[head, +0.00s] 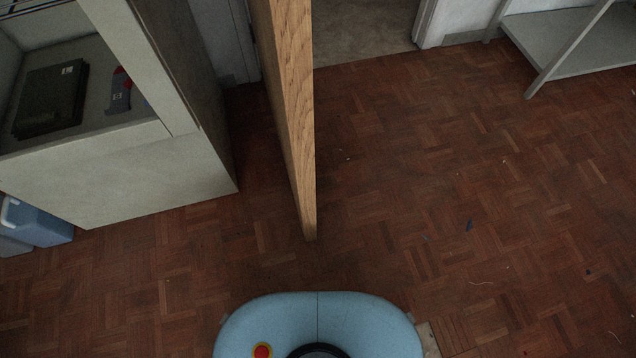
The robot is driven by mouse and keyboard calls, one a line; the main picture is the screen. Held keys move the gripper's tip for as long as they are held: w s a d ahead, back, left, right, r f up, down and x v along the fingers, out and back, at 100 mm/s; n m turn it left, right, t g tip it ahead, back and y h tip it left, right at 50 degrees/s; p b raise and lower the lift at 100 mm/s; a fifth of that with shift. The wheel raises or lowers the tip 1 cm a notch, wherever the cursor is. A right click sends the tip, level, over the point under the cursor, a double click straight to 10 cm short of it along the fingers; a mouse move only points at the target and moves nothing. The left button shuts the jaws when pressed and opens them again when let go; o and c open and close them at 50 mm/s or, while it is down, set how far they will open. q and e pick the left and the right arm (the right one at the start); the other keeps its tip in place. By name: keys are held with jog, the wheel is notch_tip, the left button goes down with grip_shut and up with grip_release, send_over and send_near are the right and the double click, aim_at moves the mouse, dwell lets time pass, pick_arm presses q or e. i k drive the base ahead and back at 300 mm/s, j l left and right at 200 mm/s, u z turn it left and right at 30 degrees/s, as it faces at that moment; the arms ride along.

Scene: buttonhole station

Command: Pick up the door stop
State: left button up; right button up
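I cannot make out a door stop for certain. A small beige piece (430,340) shows on the floor at the right edge of my blue base, which hides part of it; I cannot tell what it is. A wooden door (290,120) stands open, seen nearly edge-on, in the upper middle of the head view. No wedge shows at the visible bottom of its near edge. Neither of my grippers is in view.
A grey cabinet (130,185) stands left of the door, holding a dark flat box (50,100) and a grey-and-red item (120,92). A blue container (40,222) sits at far left. A grey shelf rack (565,40) stands upper right. The parquet floor (450,170) is mostly clear, with small scraps.

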aim_at(328, 182)
jog(key=l+u, duration=0.15)
jog(key=u, duration=0.95)
jog(key=l+u, duration=1.3)
jog(key=u, duration=0.15)
jog(key=k+l, duration=0.15)
jog(key=l, duration=0.25)
jog(key=k+l+u, duration=0.15)
jog(key=l, duration=0.2)
jog(key=k+l, duration=0.2)
jog(key=l, duration=0.2)
jog(key=k+l+u, duration=0.15)
jog(key=l, duration=0.2)
